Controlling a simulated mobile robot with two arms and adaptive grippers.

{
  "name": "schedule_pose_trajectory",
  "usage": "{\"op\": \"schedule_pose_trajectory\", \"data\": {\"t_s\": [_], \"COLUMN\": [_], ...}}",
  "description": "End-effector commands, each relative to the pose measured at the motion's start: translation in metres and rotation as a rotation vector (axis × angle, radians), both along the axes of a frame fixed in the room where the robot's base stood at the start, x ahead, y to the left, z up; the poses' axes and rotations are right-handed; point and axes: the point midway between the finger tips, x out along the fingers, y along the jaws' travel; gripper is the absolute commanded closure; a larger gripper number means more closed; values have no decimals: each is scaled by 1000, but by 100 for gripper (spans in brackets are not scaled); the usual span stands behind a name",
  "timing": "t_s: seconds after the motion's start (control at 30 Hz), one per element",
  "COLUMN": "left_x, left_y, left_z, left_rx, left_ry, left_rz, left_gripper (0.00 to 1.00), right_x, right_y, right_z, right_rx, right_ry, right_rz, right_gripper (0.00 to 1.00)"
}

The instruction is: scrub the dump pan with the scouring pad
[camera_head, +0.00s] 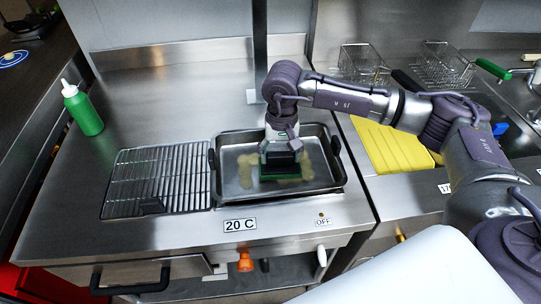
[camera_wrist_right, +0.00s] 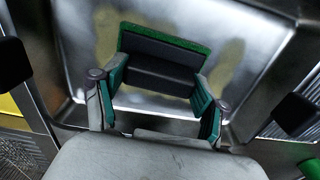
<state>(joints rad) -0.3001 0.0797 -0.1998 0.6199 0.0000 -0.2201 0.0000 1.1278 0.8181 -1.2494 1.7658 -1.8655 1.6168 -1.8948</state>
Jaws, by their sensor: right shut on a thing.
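The dump pan (camera_head: 232,189) is a shallow metal tray with dark side handles, set into the steel counter. Its floor carries yellowish stains, which also show in the right wrist view (camera_wrist_right: 228,62). My right gripper (camera_head: 281,160) reaches down into the pan and is shut on the scouring pad (camera_head: 283,176). The scouring pad shows in the right wrist view as a dark block with a green scrubbing face (camera_wrist_right: 165,40), between the teal fingers. It is at the pan floor among the stains; whether it touches is hard to tell. My left gripper is not in view.
A wire rack (camera_head: 158,180) lies left of the pan. A green squeeze bottle (camera_head: 82,110) stands at the counter's left edge. A yellow cloth or board (camera_head: 395,148) lies to the right, with wire baskets (camera_head: 362,64) behind it. A vertical post (camera_head: 259,45) rises behind the pan.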

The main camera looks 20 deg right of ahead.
Motion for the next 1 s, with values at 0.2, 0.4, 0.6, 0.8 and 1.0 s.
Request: {"op": "schedule_pose_trajectory", "data": {"t_s": [0.2, 0.4, 0.6, 0.8, 1.0], "left_x": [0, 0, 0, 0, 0], "left_y": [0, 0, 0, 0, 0], "left_z": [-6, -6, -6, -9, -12], "left_rx": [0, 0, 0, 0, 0], "left_ry": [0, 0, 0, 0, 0], "left_rz": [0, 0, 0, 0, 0], "left_gripper": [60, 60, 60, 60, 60], "right_x": [-6, -7, -7, -10, -14], "right_y": [-21, -24, -24, -36, -50], "right_z": [-2, -1, -1, -1, 0], "right_rx": [-6, -4, -3, -3, -2], "right_ry": [5, 5, 4, 3, 2], "right_rz": [-3, -1, -2, -4, -2], "right_gripper": [60, 60, 60, 60, 60]}}
